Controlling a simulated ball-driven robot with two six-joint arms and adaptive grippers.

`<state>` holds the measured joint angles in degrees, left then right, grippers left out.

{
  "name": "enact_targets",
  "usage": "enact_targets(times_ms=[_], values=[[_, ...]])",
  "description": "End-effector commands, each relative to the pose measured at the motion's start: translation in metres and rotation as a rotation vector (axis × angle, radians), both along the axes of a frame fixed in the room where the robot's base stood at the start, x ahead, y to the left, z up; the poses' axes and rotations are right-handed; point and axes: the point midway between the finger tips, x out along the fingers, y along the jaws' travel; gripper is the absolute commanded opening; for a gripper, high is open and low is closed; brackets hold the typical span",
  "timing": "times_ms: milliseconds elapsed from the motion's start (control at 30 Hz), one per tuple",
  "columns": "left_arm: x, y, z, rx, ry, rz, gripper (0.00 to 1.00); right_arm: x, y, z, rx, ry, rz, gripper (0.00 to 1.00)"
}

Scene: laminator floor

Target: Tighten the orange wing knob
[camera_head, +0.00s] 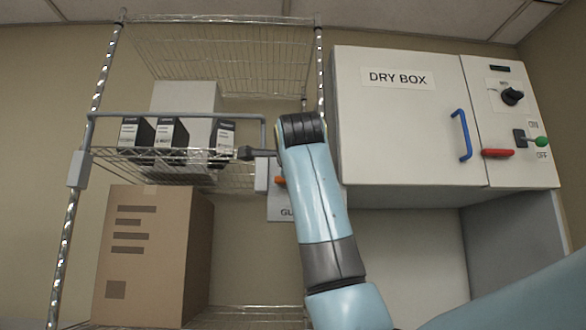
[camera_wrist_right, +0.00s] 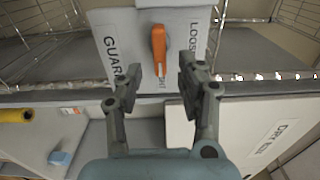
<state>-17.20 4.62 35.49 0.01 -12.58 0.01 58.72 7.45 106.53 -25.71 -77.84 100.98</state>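The orange wing knob (camera_wrist_right: 158,48) sits on a white panel (camera_wrist_right: 105,45) marked GUARD and LOOSE in the right wrist view. Its long wing runs up and down the picture. Its lower end is by a partly hidden word ending in HT. My right gripper (camera_wrist_right: 160,72) is open, with one finger on each side of the knob's lower end and a gap visible on both sides. In the head view only a bit of the orange knob (camera_head: 280,181) shows beside my right arm, which hides much of the panel. My left gripper is not in view.
A wire rack holds several dark-and-white boxes (camera_head: 168,140) and a large cardboard box (camera_head: 145,255). The dry box (camera_head: 400,130) with a blue handle (camera_head: 461,135), a red lever (camera_head: 497,153) and a green-tipped switch (camera_head: 541,141) stands right of my arm.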

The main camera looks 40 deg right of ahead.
Motion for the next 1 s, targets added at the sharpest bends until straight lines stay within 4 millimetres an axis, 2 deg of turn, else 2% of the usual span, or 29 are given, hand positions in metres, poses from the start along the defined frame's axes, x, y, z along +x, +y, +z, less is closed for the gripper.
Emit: enact_targets(times_ms=[100, 333, 467, 1000], values=[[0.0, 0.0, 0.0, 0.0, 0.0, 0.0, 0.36, -0.022, 0.015, 0.0, 0.001, -0.004, 0.002, 0.38], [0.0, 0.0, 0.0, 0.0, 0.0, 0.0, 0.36, -0.049, 0.03, 0.0, 0.0, -0.001, 0.001, 0.38], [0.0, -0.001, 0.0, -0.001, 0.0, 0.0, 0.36, -0.054, 0.033, 0.0, 0.0, 0.0, -0.001, 0.38], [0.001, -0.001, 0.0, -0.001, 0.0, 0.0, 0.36, -0.053, 0.033, -0.005, 0.0, 0.007, -0.001, 0.38]])
